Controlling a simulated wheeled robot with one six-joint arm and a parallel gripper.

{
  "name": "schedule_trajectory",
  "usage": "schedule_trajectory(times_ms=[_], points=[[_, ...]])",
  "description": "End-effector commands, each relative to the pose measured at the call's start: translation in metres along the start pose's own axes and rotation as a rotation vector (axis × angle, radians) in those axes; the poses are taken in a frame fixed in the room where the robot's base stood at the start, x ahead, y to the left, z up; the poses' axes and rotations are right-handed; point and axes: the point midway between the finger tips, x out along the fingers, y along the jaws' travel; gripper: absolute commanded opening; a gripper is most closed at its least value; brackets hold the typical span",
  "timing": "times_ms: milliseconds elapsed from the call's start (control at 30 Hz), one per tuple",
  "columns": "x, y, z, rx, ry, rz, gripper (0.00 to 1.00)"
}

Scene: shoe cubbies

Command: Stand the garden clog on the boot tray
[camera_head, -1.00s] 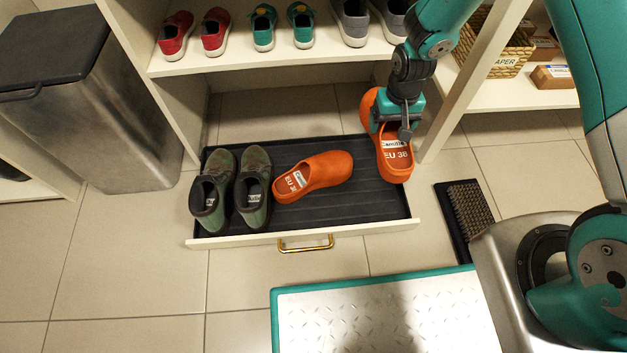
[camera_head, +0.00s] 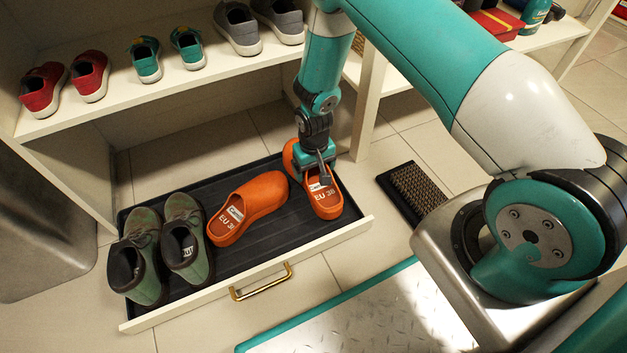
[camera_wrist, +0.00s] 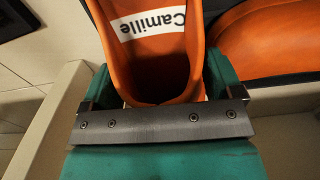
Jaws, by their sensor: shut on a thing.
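An orange garden clog (camera_head: 328,203) with a "Camille" label and "EU 38" on its insole is in my gripper (camera_head: 317,170), at the right end of the black boot tray (camera_head: 285,225). Its opening faces up. I cannot tell whether its sole touches the tray. In the wrist view my gripper's teal fingers (camera_wrist: 160,90) are on either side of the labelled clog (camera_wrist: 150,55). A second orange clog (camera_head: 250,205) sits on the tray just left of the held one, and its orange side (camera_wrist: 270,45) shows in the wrist view.
Green boots (camera_head: 185,243) stand on the tray's left part. The tray lies in a pulled-out drawer with a brass handle (camera_head: 262,283). A shelf (camera_head: 120,95) with red, teal and grey shoes is above. A bristle mat (camera_head: 412,190) lies right on the floor.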

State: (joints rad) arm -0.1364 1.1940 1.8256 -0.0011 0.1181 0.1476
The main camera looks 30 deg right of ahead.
Motion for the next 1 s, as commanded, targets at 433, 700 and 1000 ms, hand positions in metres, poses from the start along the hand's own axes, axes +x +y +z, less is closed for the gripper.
schedule_trajectory(times_ms=[433, 700, 1000], points=[[0.038, 0.0, 0.0, 0.0, 0.0, 0.0, 0.62], [0.04, 0.0, 0.0, 0.0, -0.001, 0.0, 1.0], [0.03, 0.0, 0.0, 0.0, -0.001, 0.0, 1.0]])
